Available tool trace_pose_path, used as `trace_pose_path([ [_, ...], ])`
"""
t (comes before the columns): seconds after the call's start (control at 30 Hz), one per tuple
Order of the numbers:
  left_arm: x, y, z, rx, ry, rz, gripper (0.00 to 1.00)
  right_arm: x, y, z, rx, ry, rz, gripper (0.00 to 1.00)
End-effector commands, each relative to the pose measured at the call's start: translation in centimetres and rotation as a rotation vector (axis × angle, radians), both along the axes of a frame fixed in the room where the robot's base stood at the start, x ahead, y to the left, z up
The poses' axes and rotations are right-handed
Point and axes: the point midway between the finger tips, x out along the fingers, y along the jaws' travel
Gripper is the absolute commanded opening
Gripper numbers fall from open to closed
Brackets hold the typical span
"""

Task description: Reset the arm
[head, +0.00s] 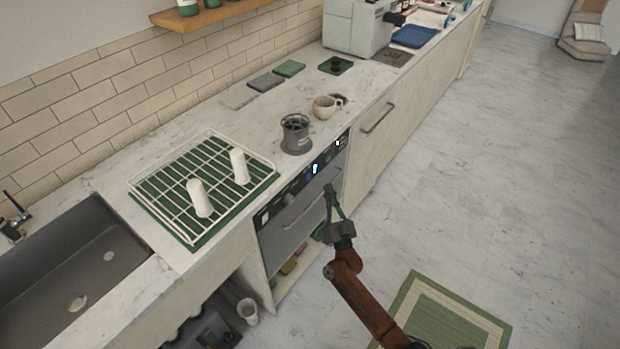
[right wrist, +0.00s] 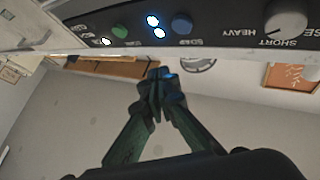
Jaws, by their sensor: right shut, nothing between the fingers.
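My right gripper (head: 332,190) is in front of the built-in appliance's control panel (head: 300,185), below the counter edge, on an arm that comes up from the bottom right. Its fingers are closed together with nothing between them. In the right wrist view the green fingertips (right wrist: 158,85) meet just below the panel (right wrist: 180,22), which has lit buttons, a green button, a blue button and a knob. I cannot tell whether the fingertips touch the panel. My left gripper is not in view.
A sink (head: 60,270) is at left. A green rug (head: 440,318) lies on the otherwise open floor.

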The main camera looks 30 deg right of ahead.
Motion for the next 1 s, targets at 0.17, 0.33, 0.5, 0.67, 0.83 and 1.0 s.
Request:
trace_pose_path([
  [0.17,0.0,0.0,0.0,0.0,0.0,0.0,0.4,0.0,0.0,-0.1,0.0,0.0,0.0,0.0],
  [0.33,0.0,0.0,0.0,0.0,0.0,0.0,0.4,0.0,0.0,-0.1,0.0,0.0,0.0,0.0],
  [0.5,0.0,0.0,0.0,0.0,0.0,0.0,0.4,0.0,0.0,0.0,0.0,0.0,0.0,0.0],
  [0.67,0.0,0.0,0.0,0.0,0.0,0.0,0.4,0.0,0.0,0.0,-0.001,0.0,0.0,0.0],
  [0.83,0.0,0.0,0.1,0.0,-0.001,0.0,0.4,-0.1,0.1,-1.2,-0.005,0.029,0.004,0.0],
  [1.0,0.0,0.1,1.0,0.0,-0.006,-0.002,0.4,-1.4,1.0,-8.8,-0.039,0.216,0.042,0.0],
])
